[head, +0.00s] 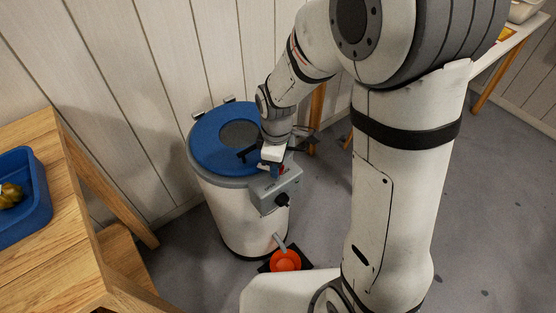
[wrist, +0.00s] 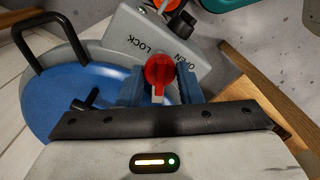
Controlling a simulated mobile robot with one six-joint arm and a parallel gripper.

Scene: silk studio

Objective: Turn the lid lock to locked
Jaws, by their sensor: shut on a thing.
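A white drum (head: 240,215) with a blue lid (head: 212,138) stands on the floor. A grey lock box (head: 290,184) sits at its rim, and the wrist view shows the words LOCK and OPEN on it. The lid lock is a red knob (wrist: 158,69) with a white end, which points toward my gripper's palm in the wrist view. My gripper (wrist: 159,85) has its two blue fingers on either side of the knob, shut on it. In the head view my gripper (head: 274,168) is above the box and mostly hides the knob.
A black knob (head: 283,200) sticks out of the box's front. An orange pedal (head: 285,261) is at the drum's foot. A black handle (wrist: 50,40) rises from the lid. A wooden table (head: 70,230) with a blue tray (head: 38,215) stands left. Panelled wall is behind.

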